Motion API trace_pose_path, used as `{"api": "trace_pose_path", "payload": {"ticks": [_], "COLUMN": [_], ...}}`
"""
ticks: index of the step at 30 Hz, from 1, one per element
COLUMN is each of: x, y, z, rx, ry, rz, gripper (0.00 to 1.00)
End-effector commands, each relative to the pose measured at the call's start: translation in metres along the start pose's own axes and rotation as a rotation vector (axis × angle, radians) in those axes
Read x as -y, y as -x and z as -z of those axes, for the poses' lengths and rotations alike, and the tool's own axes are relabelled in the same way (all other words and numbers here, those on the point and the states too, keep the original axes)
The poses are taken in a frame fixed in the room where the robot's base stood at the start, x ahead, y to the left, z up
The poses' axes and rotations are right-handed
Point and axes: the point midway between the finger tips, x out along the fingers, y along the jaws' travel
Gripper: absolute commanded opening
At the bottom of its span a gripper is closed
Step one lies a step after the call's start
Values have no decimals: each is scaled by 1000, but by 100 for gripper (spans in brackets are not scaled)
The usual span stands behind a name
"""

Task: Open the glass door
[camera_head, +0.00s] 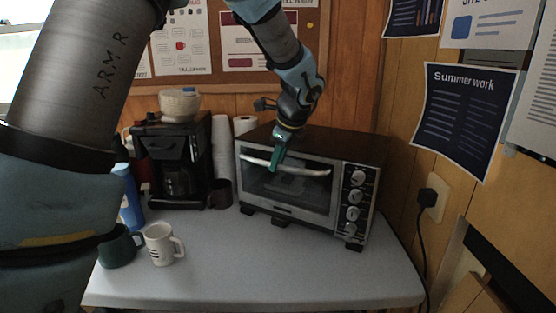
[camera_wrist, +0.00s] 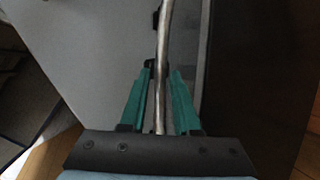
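The toaster oven (camera_head: 365,150) stands on the grey table with its glass door (camera_head: 300,205) closed, as far as the head view shows. A pale curved handle bar (camera_head: 316,173) runs across the top of the door. My gripper (camera_head: 277,162) reaches down to this handle, left of its middle. In the wrist view the handle bar (camera_wrist: 165,35) passes between the two green fingers of my gripper (camera_wrist: 161,72). The fingers are apart, with gaps beside the bar, so it does not look clamped. The fingers hide part of the handle in the head view.
A coffee maker (camera_head: 172,150), a dark mug (camera_head: 220,194) and paper cups (camera_head: 222,140) stand left of the oven. A white mug (camera_head: 160,244), a green mug (camera_head: 118,248) and a blue bottle (camera_head: 130,200) are front left. The table (camera_head: 270,275) before the oven is clear. A wall is close right.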

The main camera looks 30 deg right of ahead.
Motion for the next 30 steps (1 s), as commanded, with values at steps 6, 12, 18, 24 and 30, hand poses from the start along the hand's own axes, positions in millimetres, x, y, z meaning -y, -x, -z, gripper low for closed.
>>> {"api": "trace_pose_path", "payload": {"ticks": [6,12,18,24,30], "x": [0,0,0,0,0], "y": [0,0,0,0,0], "z": [0,0,0,0,0], "rx": [0,0,0,0,0], "ry": [0,0,0,0,-1], "rz": [0,0,0,0,1], "gripper": [4,0,0,0,0]}}
